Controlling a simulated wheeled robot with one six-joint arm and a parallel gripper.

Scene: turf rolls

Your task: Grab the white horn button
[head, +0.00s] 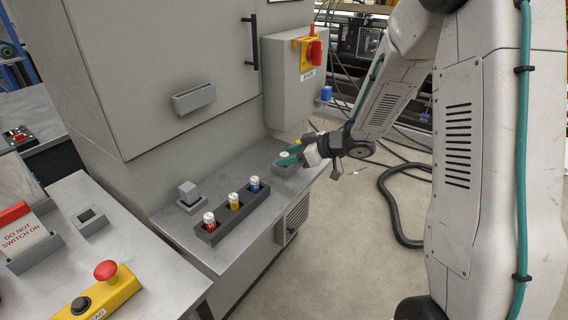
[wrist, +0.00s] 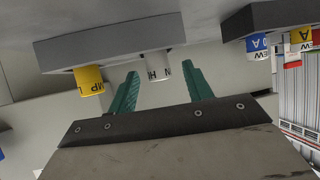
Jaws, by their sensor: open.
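The white horn button (wrist: 157,66) is a short white cylinder with dark letters, partly readable as H and N, set in a grey block (wrist: 200,32) in the wrist view. My gripper (wrist: 160,76) is open, with one green finger on each side of the white button; I cannot tell whether either touches it. A yellow button (wrist: 90,80) sits in the same block, outside the left finger. In the head view my gripper (head: 292,155) is at the grey block (head: 286,171) on the bench, and the white button (head: 284,156) is partly hidden by the fingers.
A dark holder (head: 222,230) with red (head: 209,222), yellow (head: 234,201) and blue (head: 254,184) cylinders stands on the bench nearby. A grey block (head: 188,193) is left of it. The cabinet (head: 160,80) rises behind, with a switch box (head: 295,90) above.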

